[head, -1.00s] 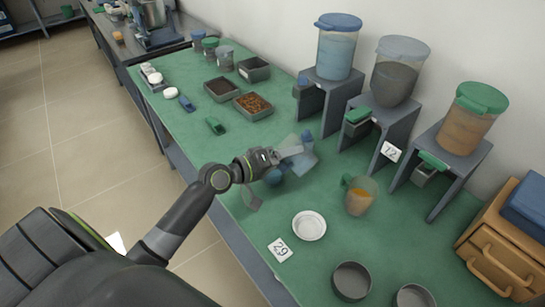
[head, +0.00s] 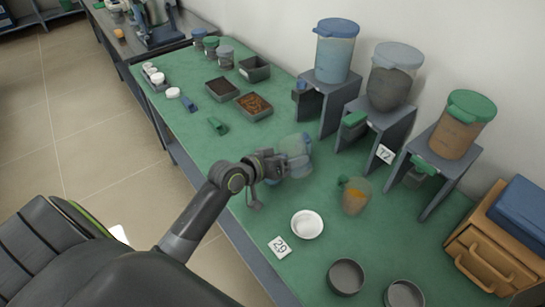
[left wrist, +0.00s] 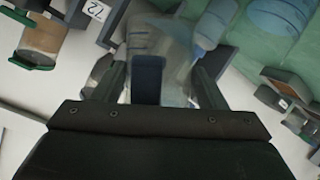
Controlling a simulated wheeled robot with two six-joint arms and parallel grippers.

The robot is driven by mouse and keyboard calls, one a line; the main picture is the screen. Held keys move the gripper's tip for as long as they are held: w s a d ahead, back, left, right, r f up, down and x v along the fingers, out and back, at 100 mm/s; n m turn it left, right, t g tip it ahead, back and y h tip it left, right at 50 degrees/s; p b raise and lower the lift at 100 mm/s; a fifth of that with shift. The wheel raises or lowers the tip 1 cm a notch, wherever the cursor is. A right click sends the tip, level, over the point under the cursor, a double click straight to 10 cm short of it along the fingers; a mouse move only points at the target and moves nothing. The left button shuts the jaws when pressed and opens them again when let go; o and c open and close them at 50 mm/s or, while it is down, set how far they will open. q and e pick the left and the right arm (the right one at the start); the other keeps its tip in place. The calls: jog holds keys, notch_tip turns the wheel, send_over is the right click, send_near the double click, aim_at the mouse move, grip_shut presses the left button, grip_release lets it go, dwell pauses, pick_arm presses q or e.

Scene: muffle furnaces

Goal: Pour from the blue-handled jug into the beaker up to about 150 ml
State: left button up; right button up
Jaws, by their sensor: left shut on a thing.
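In the head view my left gripper (head: 277,166) is over the middle of the green bench. It is shut on the clear jug (head: 294,146), which holds bluish content. In the left wrist view the jug's dark blue handle (left wrist: 147,78) lies between the fingers of my left gripper (left wrist: 158,82), with the clear jug body behind it. A pale blue, see-through shape (left wrist: 214,22) shows beside the jug there. I cannot tell whether it is the beaker. In the head view the gripper and jug overlap this area, so the beaker and its level are not clear. My right gripper is out of view.
A green-handled jug with orange content (head: 355,197) and a white dish (head: 307,224) stand to the right. Lidded dispensers on grey stands, including a blue-lidded one (head: 336,52), line the wall. Trays with dark contents (head: 253,105) lie farther back.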

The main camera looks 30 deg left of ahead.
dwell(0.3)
pick_arm(q)
jog(key=shift+a+f+m+y, duration=0.1)
jog(key=shift+a+m+y, duration=0.05)
jog(key=shift+m+y, duration=0.35)
jog(key=shift+a+f+m+y, duration=0.1)
jog(key=shift+m+y, duration=0.2)
jog(key=shift+m, duration=0.3)
jog(key=shift+a+f+m, duration=0.1)
jog(key=shift+m, duration=0.3)
jog(key=shift+w+y, duration=0.1)
jog(key=shift+y, duration=0.2)
jog(key=shift+a+f+m+y+p, duration=0.15)
jog(key=shift+a+m+y+p, duration=0.05)
jog(key=shift+m+y+p, duration=0.1)
